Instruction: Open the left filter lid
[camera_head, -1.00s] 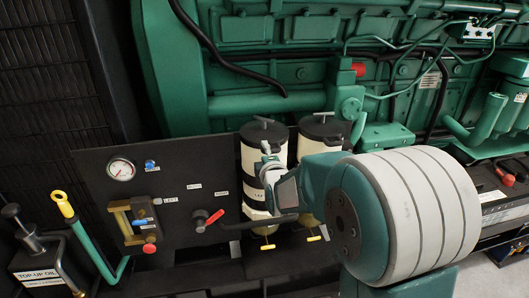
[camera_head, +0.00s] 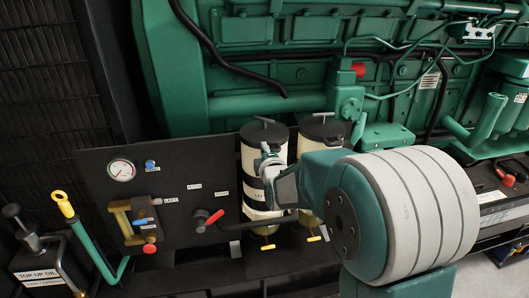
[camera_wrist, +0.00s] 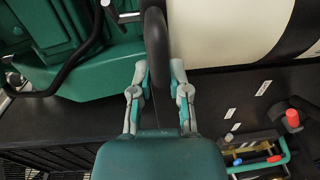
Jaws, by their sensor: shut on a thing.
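The left filter is a cream canister with black bands and a label. Its black lid (camera_head: 264,131), topped by a T-handle, sits on the canister in the head view. My gripper (camera_head: 267,162) is in front of the canister's upper part, just below the lid. In the wrist view the lid's black edge (camera_wrist: 155,35) shows beside the white canister (camera_wrist: 215,30). My gripper (camera_wrist: 160,80) has a finger on each side of a dark part running down from that edge, and is shut on it. The exact contact is partly hidden.
The right filter (camera_head: 322,130) stands close beside the left one. A black panel (camera_head: 185,180) carries a gauge (camera_head: 121,170) and a red-handled valve (camera_head: 213,217). The green engine (camera_head: 270,75) is behind. A black hose (camera_head: 225,62) hangs above.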

